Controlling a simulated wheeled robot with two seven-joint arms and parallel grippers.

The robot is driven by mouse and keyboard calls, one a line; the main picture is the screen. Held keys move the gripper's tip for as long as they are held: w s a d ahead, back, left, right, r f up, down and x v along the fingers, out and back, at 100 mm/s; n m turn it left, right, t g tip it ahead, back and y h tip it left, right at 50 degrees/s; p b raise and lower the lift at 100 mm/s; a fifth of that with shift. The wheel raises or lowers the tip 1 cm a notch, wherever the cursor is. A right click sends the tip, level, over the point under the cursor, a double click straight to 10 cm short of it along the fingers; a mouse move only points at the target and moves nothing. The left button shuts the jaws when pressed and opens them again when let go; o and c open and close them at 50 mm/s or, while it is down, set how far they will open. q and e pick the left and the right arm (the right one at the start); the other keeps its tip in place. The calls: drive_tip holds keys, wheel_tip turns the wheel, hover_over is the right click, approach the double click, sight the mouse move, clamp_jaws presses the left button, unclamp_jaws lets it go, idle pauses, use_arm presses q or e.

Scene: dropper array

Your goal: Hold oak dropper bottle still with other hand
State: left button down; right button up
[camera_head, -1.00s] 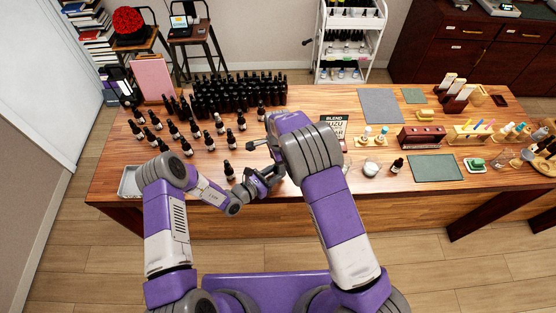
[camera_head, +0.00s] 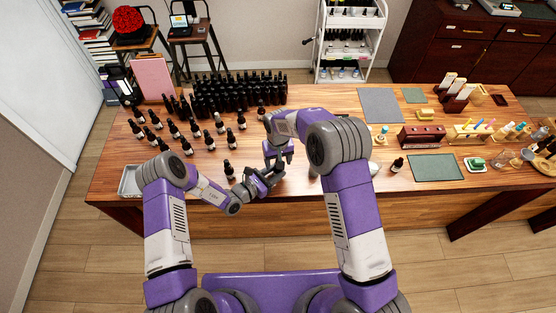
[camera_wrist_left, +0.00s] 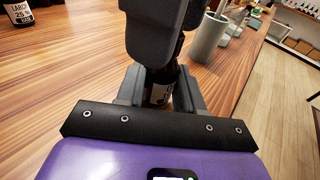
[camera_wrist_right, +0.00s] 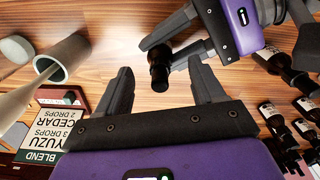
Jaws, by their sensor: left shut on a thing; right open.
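A dark dropper bottle (camera_wrist_right: 158,72) stands at the fingertips of my left gripper (camera_wrist_right: 165,52), which is shut on it. In the left wrist view the bottle (camera_wrist_left: 160,93) shows between the fingers with part of a pale label, which I cannot read. My right gripper (camera_wrist_right: 160,78) is open, its fingers apart on either side of the bottle's top in the right wrist view. In the left wrist view its dark parts hang over the bottle and hide its upper end. I cannot tell whether the right fingers touch it. The head view shows my left gripper (camera_head: 276,174) low over the table's front.
A grey cup (camera_wrist_right: 66,60) and a blend card (camera_wrist_right: 50,128) are beside the bottle. Several labelled dropper bottles (camera_head: 186,149) stand on the left, before a dense dark bottle block (camera_head: 235,95). Bare wood (camera_head: 310,97) shows behind my right arm.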

drive_tip(key=n, duration=0.6)
drive_tip(key=shift+n, duration=0.4)
drive_tip(key=n, duration=0.5)
use_arm(q)
drive_tip(key=shift+f, duration=0.1)
use_arm(e)
drive_tip(key=shift+r+n, duration=0.3)
drive_tip(key=m, duration=0.6)
drive_tip(key=shift+f+m, duration=0.1)
drive_tip(key=shift+m, duration=0.2)
drive_tip(key=m, duration=0.4)
drive_tip(key=shift+a, duration=0.1)
drive_tip(key=m, duration=0.3)
drive_tip(key=shift+m, duration=0.4)
drive_tip(key=m, duration=1.4)
drive_tip(key=shift+m, duration=0.3)
drive_tip(key=shift+f+n, duration=0.2)
drive_tip(key=shift+n, duration=0.3)
drive_tip(key=n, duration=0.5)
drive_tip(key=shift+n, duration=0.4)
drive_tip(key=n, duration=0.7)
wheel_tip(320, 180, up, 12)
drive_tip(key=shift+n, duration=0.4)
